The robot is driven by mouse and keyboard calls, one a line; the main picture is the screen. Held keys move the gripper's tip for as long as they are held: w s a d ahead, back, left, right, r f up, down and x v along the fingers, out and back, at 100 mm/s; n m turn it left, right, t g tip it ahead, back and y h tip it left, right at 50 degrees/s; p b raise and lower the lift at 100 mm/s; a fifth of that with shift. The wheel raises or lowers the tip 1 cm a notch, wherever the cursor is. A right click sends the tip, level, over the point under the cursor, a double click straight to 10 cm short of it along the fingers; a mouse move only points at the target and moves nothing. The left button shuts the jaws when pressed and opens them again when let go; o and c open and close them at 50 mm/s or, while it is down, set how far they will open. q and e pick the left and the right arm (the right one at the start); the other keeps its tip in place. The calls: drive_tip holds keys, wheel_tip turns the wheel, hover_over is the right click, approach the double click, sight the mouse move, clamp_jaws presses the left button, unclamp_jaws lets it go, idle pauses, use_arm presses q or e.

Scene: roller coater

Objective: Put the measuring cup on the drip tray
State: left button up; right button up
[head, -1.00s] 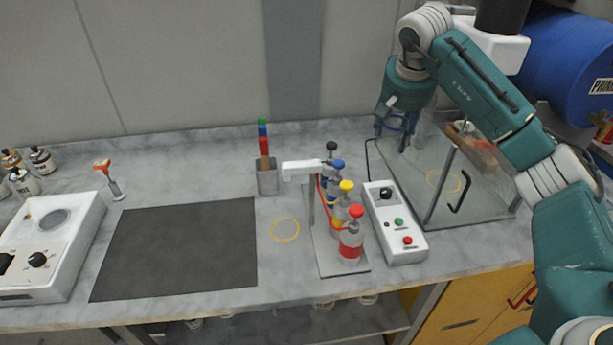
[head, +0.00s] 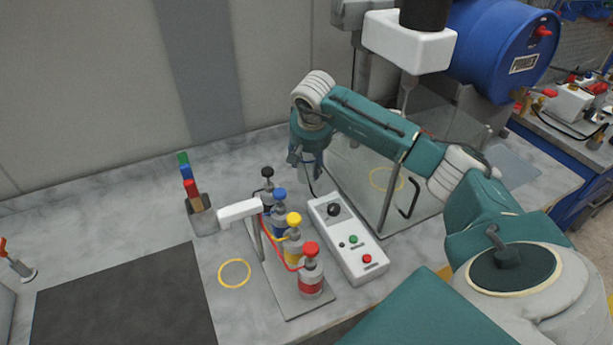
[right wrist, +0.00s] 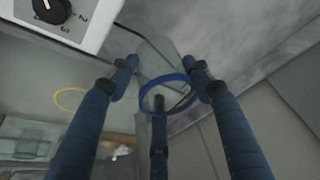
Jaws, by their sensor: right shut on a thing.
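My right gripper (head: 306,172) is behind the white control box, beside the left edge of the glass-walled booth. In the right wrist view its dark blue fingers (right wrist: 160,92) are shut around a clear cup with a blue rim, the measuring cup (right wrist: 167,77). In the head view the cup is mostly hidden by the fingers. A flat blue-grey patch (head: 515,165) lies on the worktop at the right, below the blue drum; it may be the drip tray, but I cannot tell for sure. My left gripper is not in view.
The control box (head: 347,238) and a rack of several colour-capped bottles (head: 311,277) stand before the gripper. The glass booth (head: 372,210) is to its right. A blue drum (head: 500,50) is at upper right. A yellow ring (head: 235,273) and dark mat (head: 125,300) lie left.

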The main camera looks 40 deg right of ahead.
sight(309, 180)
wheel_tip(309, 180, down, 3)
drive_tip(key=shift+f+p, duration=0.1)
drive_tip(key=shift+p, duration=0.2)
drive_tip(key=shift+s+a+f, duration=0.1)
drive_tip(key=shift+f, duration=0.1)
wheel_tip(309, 180, down, 3)
drive_tip(key=shift+f+p, duration=0.1)
drive_tip(key=shift+p, duration=0.55)
drive_tip(key=shift+f, duration=0.2)
drive_tip(key=o, duration=0.8)
drive_tip(key=shift+c, duration=0.2)
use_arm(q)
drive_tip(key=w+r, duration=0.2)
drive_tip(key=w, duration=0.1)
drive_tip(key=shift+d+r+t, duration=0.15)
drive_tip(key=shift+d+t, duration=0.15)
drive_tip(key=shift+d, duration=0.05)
